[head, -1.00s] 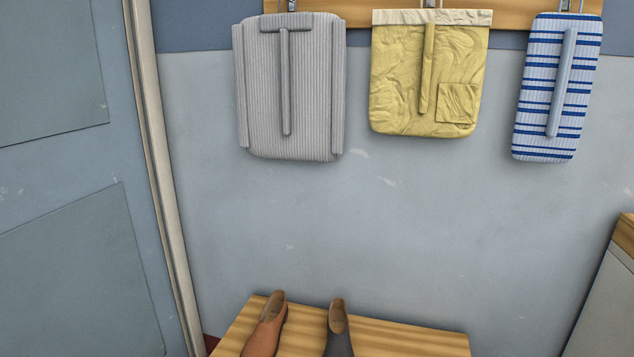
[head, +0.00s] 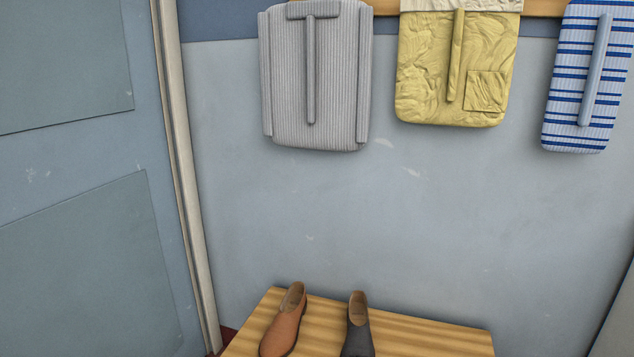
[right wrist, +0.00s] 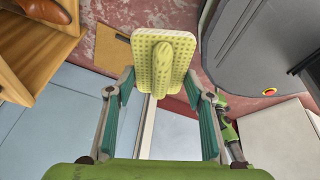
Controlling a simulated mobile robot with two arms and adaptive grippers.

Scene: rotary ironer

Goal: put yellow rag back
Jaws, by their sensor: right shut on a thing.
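The yellow rag (right wrist: 165,62), a pale yellow piece with a waffle texture and a raised fold down its middle, is in the right wrist view. My right gripper (right wrist: 161,84) has its teal fingers on both sides of the rag and is shut on it. The rag hangs over the red floor, and its lower edge lies between the fingertips. Neither gripper shows in the head view, and my left gripper is not clearly seen in any view.
A grey striped cloth (head: 312,85), a yellow apron-like cloth (head: 455,75) and a blue-striped cloth (head: 586,85) hang on the wall. A brown shoe (head: 283,325) and a dark shoe (head: 357,330) stand on a wooden bench (head: 430,340). A dark grey machine (right wrist: 265,50) stands at right.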

